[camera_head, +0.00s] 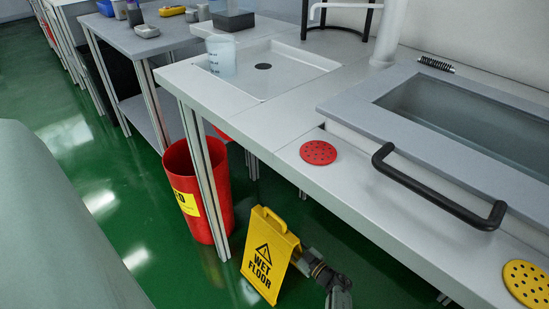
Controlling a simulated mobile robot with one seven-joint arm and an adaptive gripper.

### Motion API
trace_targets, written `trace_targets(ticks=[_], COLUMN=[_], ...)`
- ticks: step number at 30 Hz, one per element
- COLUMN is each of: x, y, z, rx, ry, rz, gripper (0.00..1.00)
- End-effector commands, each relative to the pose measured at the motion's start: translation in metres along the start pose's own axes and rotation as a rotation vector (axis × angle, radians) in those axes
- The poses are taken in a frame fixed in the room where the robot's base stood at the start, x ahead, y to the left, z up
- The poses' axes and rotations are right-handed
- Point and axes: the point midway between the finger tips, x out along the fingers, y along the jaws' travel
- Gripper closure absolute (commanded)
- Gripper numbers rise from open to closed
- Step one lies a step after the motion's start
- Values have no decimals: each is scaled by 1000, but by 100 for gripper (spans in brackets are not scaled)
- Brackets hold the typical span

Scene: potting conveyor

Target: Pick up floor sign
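The yellow floor sign (264,265), marked "WET FLOOR" with a warning triangle, stands on the green floor at the bottom centre. It has a handle slot at its top. My gripper (304,260) is low beside the sign's right side, its end at or behind the sign's right edge. I cannot tell whether it touches the sign. The fingertips are small and partly hidden, so their opening does not show.
A red bin (181,222) with a yellow label stands left of the sign, by a table leg (205,180). The workbench (262,130) overhangs on the right, with a black-handled lid (440,190). Green floor (75,150) is open at left.

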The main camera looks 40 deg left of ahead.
Motion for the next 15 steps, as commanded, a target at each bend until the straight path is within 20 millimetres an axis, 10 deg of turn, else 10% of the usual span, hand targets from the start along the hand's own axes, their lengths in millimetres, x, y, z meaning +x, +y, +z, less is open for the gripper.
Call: trace_targets(ticks=[15], x=[0], y=[0], z=[0], rx=[0], ry=[0], rz=[-1], gripper=[96])
